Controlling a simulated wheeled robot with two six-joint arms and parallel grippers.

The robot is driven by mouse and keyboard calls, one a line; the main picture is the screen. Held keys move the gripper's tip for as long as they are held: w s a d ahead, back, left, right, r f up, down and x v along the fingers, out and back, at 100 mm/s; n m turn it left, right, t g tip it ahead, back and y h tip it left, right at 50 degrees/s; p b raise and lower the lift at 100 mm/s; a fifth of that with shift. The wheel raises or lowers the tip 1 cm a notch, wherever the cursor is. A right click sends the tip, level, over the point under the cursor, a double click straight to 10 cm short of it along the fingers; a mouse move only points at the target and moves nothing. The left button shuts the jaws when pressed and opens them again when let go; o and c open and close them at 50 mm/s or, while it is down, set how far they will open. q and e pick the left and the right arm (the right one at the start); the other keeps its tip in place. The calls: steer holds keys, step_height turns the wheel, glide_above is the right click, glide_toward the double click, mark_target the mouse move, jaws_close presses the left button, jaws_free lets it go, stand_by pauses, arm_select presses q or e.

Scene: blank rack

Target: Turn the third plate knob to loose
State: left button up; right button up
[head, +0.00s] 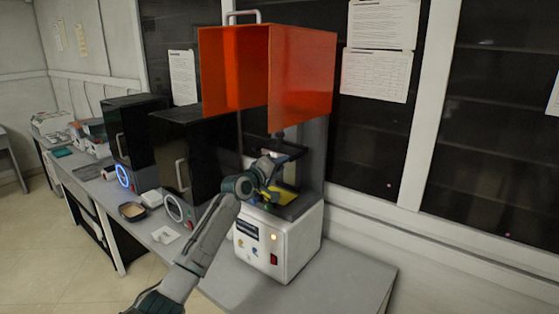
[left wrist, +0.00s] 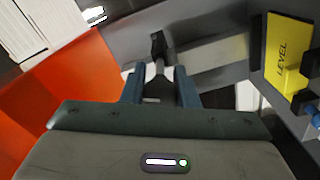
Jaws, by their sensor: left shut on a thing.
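The nearest printer (head: 278,243) has a white base, and its orange cover (head: 302,80) is raised above it. My left gripper (head: 277,162) reaches in under the cover, at the height of the build plate parts. In the left wrist view, the two blue-grey fingers of my left gripper (left wrist: 159,72) are shut on a small dark knob (left wrist: 158,48), whose upper part shows beyond the fingertips. The rest of the knob is hidden between the fingers, and I cannot read its setting. My right gripper is not in view.
A yellow card marked LEVEL (left wrist: 288,60) lies on the printer, right of the fingers. Two black-covered printers (head: 183,160) (head: 132,130) stand further left on the bench. A brown-topped container (head: 132,211) is in front of them. The bench's right end (head: 350,277) is clear.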

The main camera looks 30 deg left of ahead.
arm_select(q)
steer(key=n+p, duration=0.3)
steer(key=n, duration=0.1)
steer(key=shift+n, duration=0.3)
steer(key=shift+p, duration=0.35)
steer(key=o, duration=1)
steer(key=shift+s, duration=0.3)
steer(key=shift+s+a+b, duration=0.2)
steer(key=shift+s+b, duration=0.6)
steer(key=shift+s, duration=1.75)
steer(key=shift+s+a+b, duration=0.2)
steer(key=shift+s+b, duration=0.55)
steer(key=shift+s, duration=1.8)
